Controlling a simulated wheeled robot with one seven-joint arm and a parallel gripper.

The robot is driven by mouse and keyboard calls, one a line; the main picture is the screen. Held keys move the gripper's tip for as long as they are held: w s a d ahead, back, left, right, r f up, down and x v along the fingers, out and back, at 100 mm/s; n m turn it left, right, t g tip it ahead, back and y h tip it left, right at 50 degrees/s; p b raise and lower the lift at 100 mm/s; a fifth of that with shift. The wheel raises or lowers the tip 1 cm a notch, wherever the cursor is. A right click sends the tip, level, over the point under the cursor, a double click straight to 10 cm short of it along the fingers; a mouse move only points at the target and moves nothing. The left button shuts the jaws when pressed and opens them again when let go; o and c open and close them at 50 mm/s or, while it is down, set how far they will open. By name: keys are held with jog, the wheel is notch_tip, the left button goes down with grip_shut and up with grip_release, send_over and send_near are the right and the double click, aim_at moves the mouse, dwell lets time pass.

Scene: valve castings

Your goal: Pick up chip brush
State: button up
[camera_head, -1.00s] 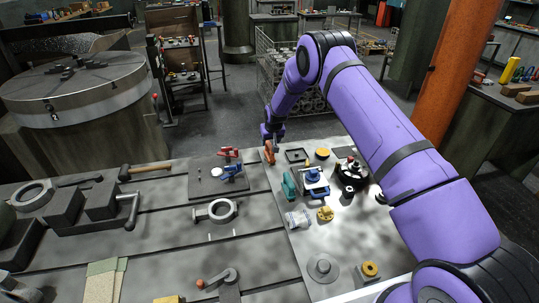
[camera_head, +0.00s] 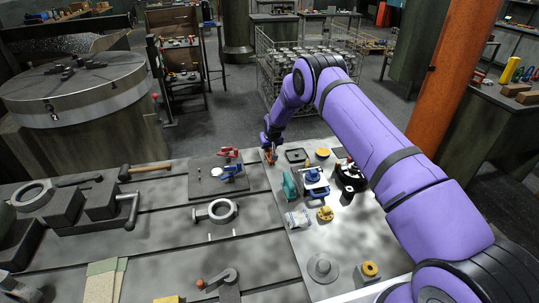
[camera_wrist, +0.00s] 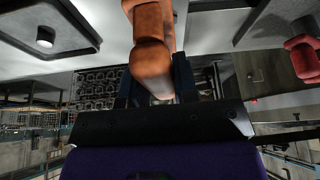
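The chip brush, as far as I can tell, is the orange-brown object (camera_head: 271,157) standing near the back edge of the plate in the head view. In the wrist view its rounded orange-brown end (camera_wrist: 151,50) reaches in from the top centre, and its lower part is hidden. My gripper (camera_head: 269,149) is at it, pointing down. In the wrist view, the dark fingers (camera_wrist: 157,88) are apart, one on each side of the orange-brown piece. I see no clear grip on it; contact is hard to judge.
A dark tray (camera_head: 297,155) lies just right of the brush, with a yellow round piece (camera_head: 322,153) beyond it. A teal block (camera_head: 290,186) and a blue vise-like piece (camera_head: 313,181) stand in front.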

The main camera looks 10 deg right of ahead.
grip_shut()
jog(key=shift+r, duration=0.1)
notch_tip(320, 180, up, 10)
jog(key=shift+f, duration=0.1)
jog(key=shift+c, duration=0.3)
grip_release()
jog(key=shift+c, duration=0.2)
